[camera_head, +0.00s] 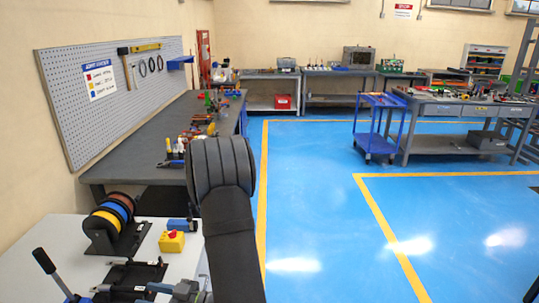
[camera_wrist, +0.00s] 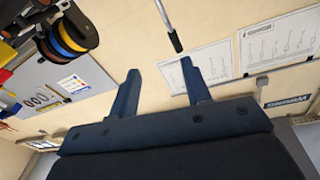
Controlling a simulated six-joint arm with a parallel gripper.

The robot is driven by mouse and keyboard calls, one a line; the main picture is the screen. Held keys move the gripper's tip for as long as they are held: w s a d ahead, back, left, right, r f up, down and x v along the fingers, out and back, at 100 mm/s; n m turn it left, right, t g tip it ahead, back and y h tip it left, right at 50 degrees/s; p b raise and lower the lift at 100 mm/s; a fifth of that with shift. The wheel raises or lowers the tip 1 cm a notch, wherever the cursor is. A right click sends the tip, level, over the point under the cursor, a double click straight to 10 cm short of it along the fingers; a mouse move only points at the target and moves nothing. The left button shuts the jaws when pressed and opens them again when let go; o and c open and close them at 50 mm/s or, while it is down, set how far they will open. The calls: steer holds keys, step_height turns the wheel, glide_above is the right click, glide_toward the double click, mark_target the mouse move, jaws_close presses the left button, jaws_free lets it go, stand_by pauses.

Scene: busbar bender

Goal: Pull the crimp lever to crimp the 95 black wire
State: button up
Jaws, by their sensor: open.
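The crimp lever (camera_head: 44,262) stands tilted at the lower left of the head view, a rod with a black grip. A slim metal rod with a black grip (camera_wrist: 176,41), which looks like this lever, comes down from the top edge in the wrist view. My gripper (camera_wrist: 160,66) is open and empty, its two dark blue fingers well apart. The grip's end shows just beyond and between the fingertips; I cannot tell the distance. I cannot make out the 95 black wire in either view, and my black arm hides part of the bench in the head view.
Wire spools (camera_head: 113,214) stand on the white table (camera_head: 40,232), and also show in the wrist view (camera_wrist: 68,37). A yellow box with a red button (camera_head: 171,241) and black fixtures (camera_head: 135,275) are close by. A long bench (camera_head: 150,150) stands behind.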

steer(key=a+r+h, duration=0.3)
steer(key=a, duration=0.6)
steer(key=w+a+r+h, duration=0.1)
steer(key=a+r+h, duration=0.3)
steer(key=a, duration=0.4)
steer(key=shift+a+r+n+g, duration=0.2)
steer(key=shift+a+n+g, duration=0.1)
steer(key=shift+a, duration=0.05)
steer(key=shift+a, duration=0.1)
stand_by(0.4)
steer(key=shift+d, duration=0.2)
steer(key=d+f+y, duration=0.4)
steer(key=d+y, duration=0.1)
steer(key=shift+f, duration=0.25)
stand_by(0.7)
steer(key=shift+d, duration=0.15)
steer(key=shift+r, duration=0.1)
